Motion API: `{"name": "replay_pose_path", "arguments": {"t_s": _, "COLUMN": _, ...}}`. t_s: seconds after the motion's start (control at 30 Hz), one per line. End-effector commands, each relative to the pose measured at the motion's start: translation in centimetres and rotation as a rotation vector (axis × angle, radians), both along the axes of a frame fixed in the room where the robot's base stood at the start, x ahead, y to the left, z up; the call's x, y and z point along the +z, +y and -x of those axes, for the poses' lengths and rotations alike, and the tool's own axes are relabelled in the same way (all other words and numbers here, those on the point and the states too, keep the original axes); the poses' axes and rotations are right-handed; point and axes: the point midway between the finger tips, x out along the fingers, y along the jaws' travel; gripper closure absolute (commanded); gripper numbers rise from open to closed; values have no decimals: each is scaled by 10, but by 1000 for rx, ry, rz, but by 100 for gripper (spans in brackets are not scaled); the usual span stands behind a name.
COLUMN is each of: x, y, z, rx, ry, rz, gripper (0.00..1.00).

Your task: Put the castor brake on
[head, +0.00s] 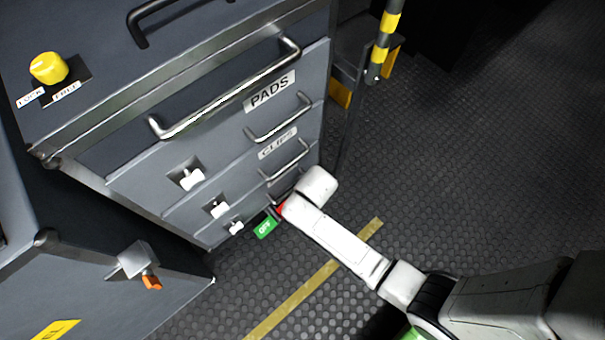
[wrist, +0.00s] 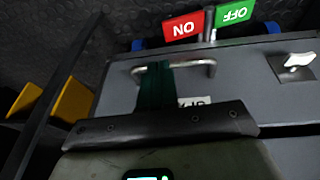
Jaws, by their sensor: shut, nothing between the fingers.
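The castor brake pedal sits at the foot of the grey drawer cabinet (head: 140,190). Its green OFF tab (head: 265,228) shows in the head view, and its red ON tab (head: 281,209) is partly hidden by my arm. In the wrist view the red ON tab (wrist: 183,27) and green OFF tab (wrist: 235,13) appear upside down, side by side beyond the cabinet's lower edge. My gripper (wrist: 170,66) is shut and empty, in front of a drawer handle in that view. A gap to the tabs shows in the picture. In the head view my arm hides the gripper.
The cabinet has several drawers with metal handles (head: 230,88) and white latches (head: 192,178). Another cabinet with an orange latch (head: 151,282) stands left. A striped post (head: 384,45) stands behind. The floor at right is clear.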

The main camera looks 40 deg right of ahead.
Motion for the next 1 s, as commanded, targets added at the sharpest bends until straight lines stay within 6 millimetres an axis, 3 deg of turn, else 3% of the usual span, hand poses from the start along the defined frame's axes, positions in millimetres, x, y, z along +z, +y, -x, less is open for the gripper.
{"name": "replay_pose_path", "arguments": {"t_s": 0.4, "x": 1, "y": 0, "z": 1, "rx": 0, "ry": 0, "rz": 0, "gripper": 100}}
{"name": "replay_pose_path", "arguments": {"t_s": 0.8, "x": -28, "y": 10, "z": -7, "rx": 2, "ry": -2, "rz": 0, "gripper": 100}}
{"name": "replay_pose_path", "arguments": {"t_s": 1.0, "x": -26, "y": 12, "z": -8, "rx": 0, "ry": -1, "rz": 0, "gripper": 100}}
